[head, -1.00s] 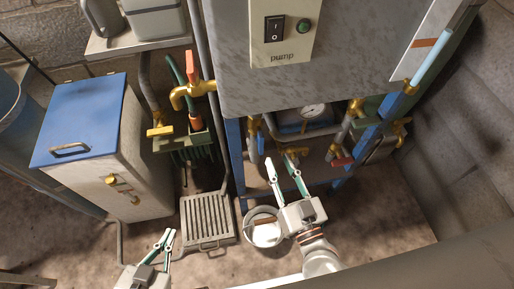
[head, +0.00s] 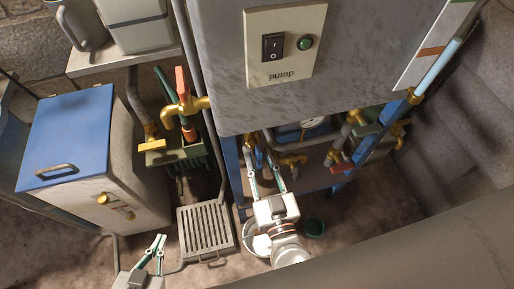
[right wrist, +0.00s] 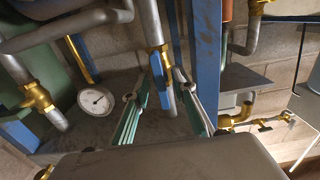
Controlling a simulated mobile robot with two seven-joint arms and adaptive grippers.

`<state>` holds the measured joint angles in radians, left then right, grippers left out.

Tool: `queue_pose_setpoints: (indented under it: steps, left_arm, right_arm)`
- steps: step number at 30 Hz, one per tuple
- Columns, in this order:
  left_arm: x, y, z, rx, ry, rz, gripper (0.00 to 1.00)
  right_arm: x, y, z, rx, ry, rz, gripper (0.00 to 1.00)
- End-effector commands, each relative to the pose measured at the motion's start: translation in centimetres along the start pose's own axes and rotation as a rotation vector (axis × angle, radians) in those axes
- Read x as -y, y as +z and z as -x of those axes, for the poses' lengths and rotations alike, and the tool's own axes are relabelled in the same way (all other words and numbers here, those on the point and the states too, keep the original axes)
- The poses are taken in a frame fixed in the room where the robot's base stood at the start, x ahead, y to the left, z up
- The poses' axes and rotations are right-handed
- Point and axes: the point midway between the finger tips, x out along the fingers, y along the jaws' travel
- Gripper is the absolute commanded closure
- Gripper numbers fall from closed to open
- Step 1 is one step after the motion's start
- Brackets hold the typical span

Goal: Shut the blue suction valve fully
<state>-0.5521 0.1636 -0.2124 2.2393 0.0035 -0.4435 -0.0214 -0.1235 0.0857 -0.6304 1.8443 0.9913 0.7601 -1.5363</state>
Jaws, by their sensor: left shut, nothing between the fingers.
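The blue suction valve shows under the grey tank as a small blue-grey lever (head: 260,158) on a brass body, partly hidden by my right gripper. In the right wrist view the lever (right wrist: 169,98) hangs down below its brass fitting, between the two fingers. My right gripper (head: 263,158) is open, with one finger on each side of the lever. I cannot tell whether either finger touches it. My left gripper (head: 158,240) is shut and empty, low at the left, well away from the valve.
A blue frame leg (right wrist: 208,60) stands close to the right finger. A red-handled valve (head: 341,168) and a gauge (right wrist: 96,100) are nearby. A brass tap with an orange handle (head: 182,82) is left.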

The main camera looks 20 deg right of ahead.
Motion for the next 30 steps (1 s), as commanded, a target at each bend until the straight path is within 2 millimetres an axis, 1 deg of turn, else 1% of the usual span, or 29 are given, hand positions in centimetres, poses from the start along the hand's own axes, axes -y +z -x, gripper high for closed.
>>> queue_pose_setpoints:
  steps: [6, 10, 11, 12, 13, 14, 22, 26, 30]
  left_arm:
    - [0.07, -0.59, 0.05, -0.011, 0.0, 0.0, 1.0]
    - [0.01, -0.51, 0.13, -0.009, 0.001, 0.001, 1.0]
    - [-0.01, -0.46, 0.15, -0.008, 0.001, 0.001, 1.0]
    - [-0.05, -0.38, 0.16, -0.007, 0.002, 0.001, 1.0]
    - [-0.07, -0.32, 0.16, -0.006, 0.002, 0.001, 1.0]
    - [-0.09, -0.25, 0.16, -0.004, 0.002, 0.001, 1.0]
    - [-0.22, 0.23, 0.07, 0.004, 0.004, 0.001, 1.0]
    - [-0.1, -0.1, 0.11, -0.001, 0.002, -0.001, 1.0]
    - [0.16, -0.75, 0.21, -0.011, -0.002, -0.003, 1.0]
  right_arm:
    - [0.08, -0.07, -0.09, -0.001, 0.0, 0.001, 0.74]
    - [0.08, -0.12, -0.11, -0.002, 0.0, 0.001, 0.74]
    - [0.08, -0.11, -0.11, -0.002, 0.0, 0.001, 0.77]
    - [0.08, -0.11, -0.11, -0.002, 0.0, 0.001, 0.87]
    - [0.08, -0.11, -0.11, -0.002, 0.0, 0.001, 0.95]
    - [0.08, -0.1, -0.1, -0.002, 0.0, 0.001, 1.0]
    - [0.06, -0.11, -0.1, -0.002, 0.0, -0.004, 1.0]
    - [0.05, -0.2, -0.14, -0.003, 0.0, -0.028, 1.0]
    - [0.05, -0.31, -0.16, -0.004, 0.0, -0.087, 1.0]
